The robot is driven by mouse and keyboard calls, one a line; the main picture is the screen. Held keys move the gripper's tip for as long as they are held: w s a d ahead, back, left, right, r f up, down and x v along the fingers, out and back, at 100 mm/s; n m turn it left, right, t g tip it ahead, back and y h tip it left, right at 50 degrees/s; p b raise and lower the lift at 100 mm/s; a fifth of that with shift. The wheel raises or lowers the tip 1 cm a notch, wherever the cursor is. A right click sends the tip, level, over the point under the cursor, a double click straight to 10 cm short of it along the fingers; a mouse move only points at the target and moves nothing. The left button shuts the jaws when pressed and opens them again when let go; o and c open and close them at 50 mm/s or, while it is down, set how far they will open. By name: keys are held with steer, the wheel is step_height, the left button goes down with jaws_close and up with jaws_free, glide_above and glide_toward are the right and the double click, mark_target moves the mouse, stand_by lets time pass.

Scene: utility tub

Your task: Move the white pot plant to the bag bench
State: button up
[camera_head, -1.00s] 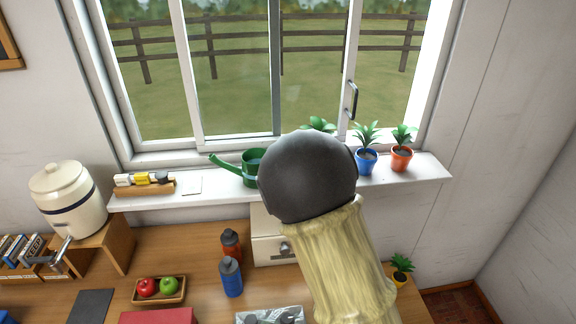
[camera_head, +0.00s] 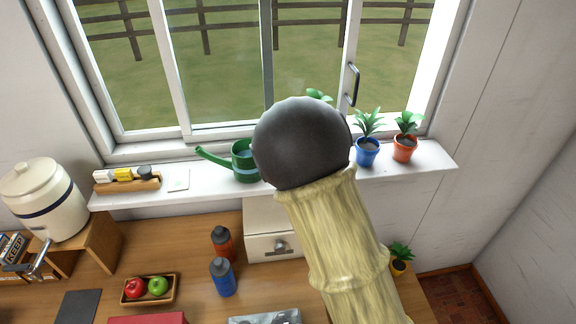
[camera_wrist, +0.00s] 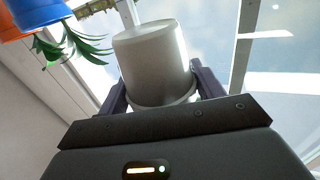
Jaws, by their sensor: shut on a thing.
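The white pot (camera_wrist: 155,60) shows in the wrist view, tilted in the picture, between the two dark fingers of my gripper (camera_wrist: 160,88). My gripper is shut on it. In the head view my own arm hides the gripper and the pot. Only some green leaves of the white pot plant (camera_head: 318,96) show above the arm, in front of the window. They stand higher than the leaves of the neighbouring plants. I cannot make out the bag bench in either view.
A blue pot plant (camera_head: 367,151) and an orange pot plant (camera_head: 405,149) stand on the windowsill (camera_head: 436,160), right of my arm. A green watering can (camera_head: 243,162) stands to its left.

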steer(key=shift+f+p, duration=0.95)
steer(key=shift+f, duration=1.85)
steer(key=shift+f, duration=0.1)
step_height(320, 180, down, 4)
steer(key=shift+r+p, duration=0.25)
steer(key=shift+p, duration=0.6)
steer(key=shift+f, duration=0.2)
steer(key=shift+f, duration=0.25)
steer(key=o, duration=1.2)
steer(key=shift+r, duration=0.1)
steer(key=shift+c, duration=0.2)
steer(key=shift+r, duration=0.1)
